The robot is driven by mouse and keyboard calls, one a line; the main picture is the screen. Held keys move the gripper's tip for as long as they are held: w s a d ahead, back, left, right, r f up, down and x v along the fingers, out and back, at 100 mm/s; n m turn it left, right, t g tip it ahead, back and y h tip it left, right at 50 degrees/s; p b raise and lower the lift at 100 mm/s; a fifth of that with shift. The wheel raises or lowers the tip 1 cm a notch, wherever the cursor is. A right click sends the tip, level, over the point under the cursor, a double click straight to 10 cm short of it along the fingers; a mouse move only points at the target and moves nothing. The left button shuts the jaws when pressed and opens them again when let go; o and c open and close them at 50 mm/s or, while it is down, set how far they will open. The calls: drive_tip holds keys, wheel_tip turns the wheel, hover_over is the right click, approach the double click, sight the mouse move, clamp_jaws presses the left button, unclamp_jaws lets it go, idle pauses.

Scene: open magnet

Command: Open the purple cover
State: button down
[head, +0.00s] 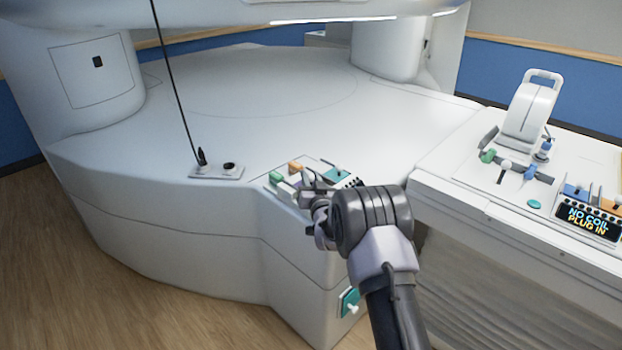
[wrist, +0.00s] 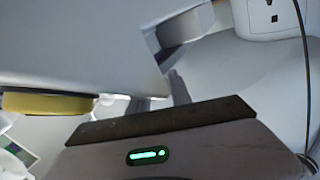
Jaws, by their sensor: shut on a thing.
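I make out no purple cover in either view. A small control panel (head: 343,185) lies on the white base's front edge, with a green cover (head: 276,177), an orange cover (head: 295,166) and a teal cover (head: 336,174). My gripper (head: 306,186) is at this panel, just right of the green cover, and hides part of it. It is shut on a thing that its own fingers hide. The wrist view is filled by close, blurred surfaces, with a yellow part (wrist: 45,103) at left; what is held does not show clearly there.
A thin black rod (head: 175,85) stands on a small plate left of the panel. A white table (head: 450,185) at right carries a handled device (head: 530,108) and a lit display (head: 587,220). A teal-and-white fixture (head: 349,302) is on the base's front face, below my arm.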

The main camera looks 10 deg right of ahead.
drive_tip(key=shift+w+a+f, duration=0.15)
drive_tip(key=shift+w+a, duration=0.2)
drive_tip(key=shift+w, duration=0.1)
drive_tip(key=shift+s+d, duration=0.2)
drive_tip(key=shift+s, duration=0.05)
drive_tip(key=c, duration=1.2)
unclamp_jaws()
drive_tip(key=s+p, duration=0.1)
drive_tip(key=s, duration=0.4)
drive_tip(key=s+p, duration=0.1)
drive_tip(key=s, duration=0.5)
drive_tip(key=s+p, duration=0.1)
drive_tip(key=s, duration=0.5)
drive_tip(key=shift+s+d+p, duration=0.2)
drive_tip(key=shift+d+p, duration=0.1)
drive_tip(key=shift+d, duration=0.05)
